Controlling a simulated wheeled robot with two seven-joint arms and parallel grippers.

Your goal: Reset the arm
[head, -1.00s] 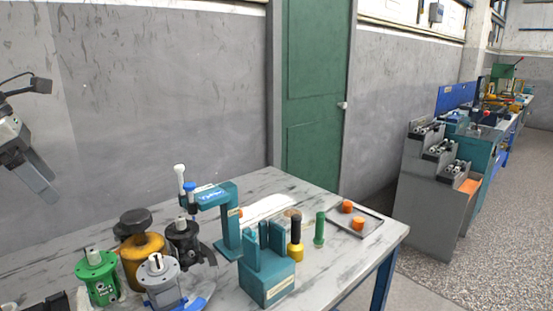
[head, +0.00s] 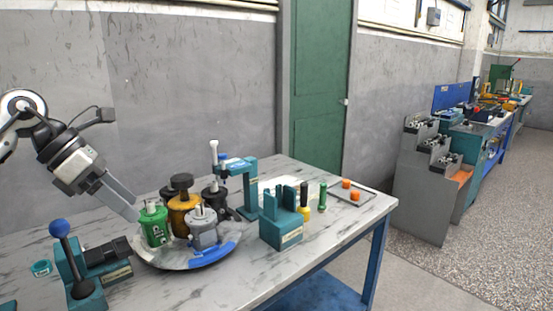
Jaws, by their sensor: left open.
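My left gripper (head: 122,203) is at the left in the head view, on a white and dark wrist, with its grey fingers pointing down and right. It is open, and nothing shows between its fingers. Its tips are just left of and close to a green motor (head: 155,226); I cannot tell whether they touch. The green motor stands on a round turntable (head: 181,262) with a yellow motor (head: 184,213), a grey motor (head: 204,231) and a black motor (head: 213,199). My right gripper is not in view.
A teal press (head: 243,185) and a teal block (head: 281,230) stand right of the turntable. A tray (head: 366,195) with orange pieces lies at the table's right end. A blue-knobbed lever (head: 66,240) stands at front left. A grey wall is behind.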

